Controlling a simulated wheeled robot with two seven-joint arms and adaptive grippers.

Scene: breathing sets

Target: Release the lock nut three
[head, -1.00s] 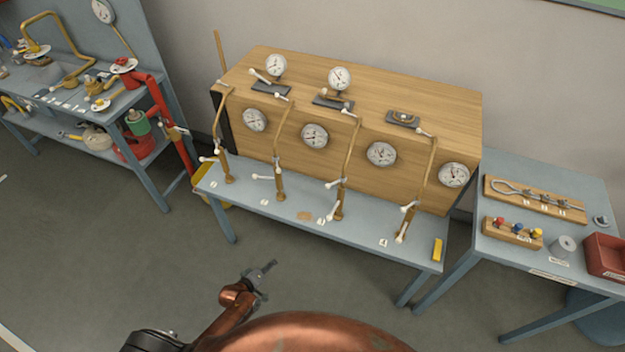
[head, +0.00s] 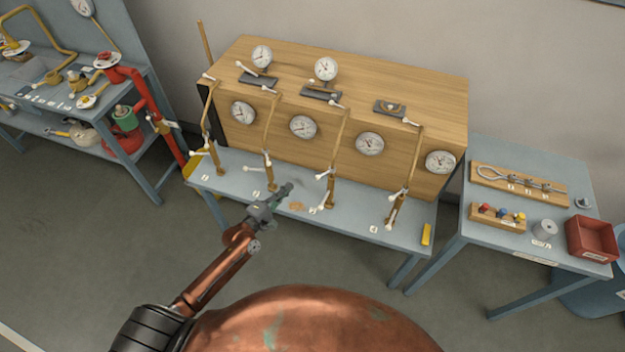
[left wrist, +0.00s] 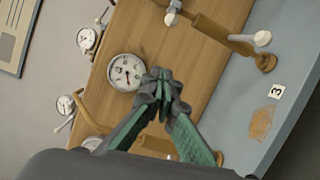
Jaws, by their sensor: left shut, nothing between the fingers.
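The third station's brass pipe (head: 332,180) runs down the front of the wooden box to the bench, with white-knobbed levers at its lower end. A small card marked 3 (left wrist: 276,91) lies beside its foot. In the left wrist view the pipe (left wrist: 235,44) shows at the top with a white knob (left wrist: 262,38). Which part is lock nut three I cannot tell. My left gripper (head: 287,188) is shut and empty, left of this pipe and apart from it in the picture. Its fingertips (left wrist: 163,84) meet in front of the box. My right gripper is not in view.
The wooden box (head: 400,85) carries round gauges, and similar pipes stand on both sides of the third. A blue-grey side table (head: 500,240) at right holds a red bin (head: 592,240). Another workbench (head: 130,100) stands at left. The floor in front is clear.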

